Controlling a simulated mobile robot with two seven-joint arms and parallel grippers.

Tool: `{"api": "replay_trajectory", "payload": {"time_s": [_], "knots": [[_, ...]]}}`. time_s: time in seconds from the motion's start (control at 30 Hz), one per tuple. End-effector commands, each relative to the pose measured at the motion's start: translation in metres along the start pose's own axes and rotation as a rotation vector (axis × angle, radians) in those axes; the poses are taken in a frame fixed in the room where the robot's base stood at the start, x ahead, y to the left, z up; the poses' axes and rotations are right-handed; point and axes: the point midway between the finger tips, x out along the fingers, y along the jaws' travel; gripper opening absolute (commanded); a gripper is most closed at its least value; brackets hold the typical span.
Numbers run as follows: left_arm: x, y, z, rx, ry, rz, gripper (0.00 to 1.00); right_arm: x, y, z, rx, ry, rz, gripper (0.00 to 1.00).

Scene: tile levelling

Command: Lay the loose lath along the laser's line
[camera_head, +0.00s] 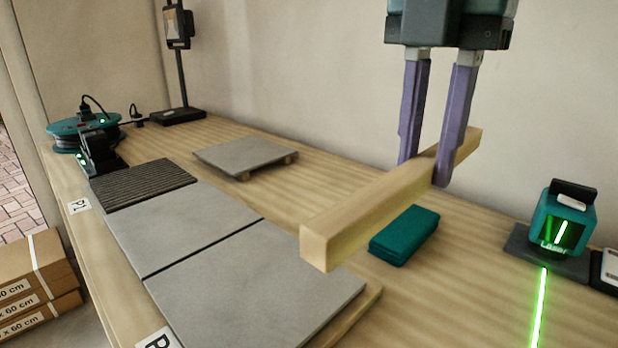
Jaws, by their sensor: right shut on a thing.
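The loose lath (360,212) is a pale wooden bar. My right gripper (425,172) comes in from above with its purple fingers on either side of the lath, shut on it. The lath appears held above the bench, with its near end pointing to the lower left and its far end to the upper right. The green laser line (540,310) runs from the teal laser (562,220) toward the bottom edge of the picture, right of the lath. My left gripper is not in view.
Large grey tiles (255,285) lie at the left front of the bench (475,285). Another tile (243,155) rests on wooden blocks farther back. A teal block (405,236) lies under the lath. A cable reel (82,128) and a lamp (180,70) stand at the back left.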

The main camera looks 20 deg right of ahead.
Motion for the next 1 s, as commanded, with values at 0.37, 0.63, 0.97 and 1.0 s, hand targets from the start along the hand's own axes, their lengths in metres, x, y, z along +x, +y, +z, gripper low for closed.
{"api": "replay_trajectory", "payload": {"time_s": [0.37, 0.63, 0.97, 1.0], "knots": [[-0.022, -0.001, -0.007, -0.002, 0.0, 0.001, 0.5, -0.033, 0.0, 0.0, 0.001, 0.001, 0.0, 0.0], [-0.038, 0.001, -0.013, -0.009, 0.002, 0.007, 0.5, -0.05, 0.0, 0.0, 0.001, 0.001, 0.001, 0.0], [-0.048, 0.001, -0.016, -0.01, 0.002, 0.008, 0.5, -0.061, 0.0, 0.0, 0.001, 0.001, 0.0, 0.0], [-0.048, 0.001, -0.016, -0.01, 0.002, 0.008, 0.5, -0.061, 0.0, 0.0, 0.001, 0.001, 0.0, 0.0]]}}
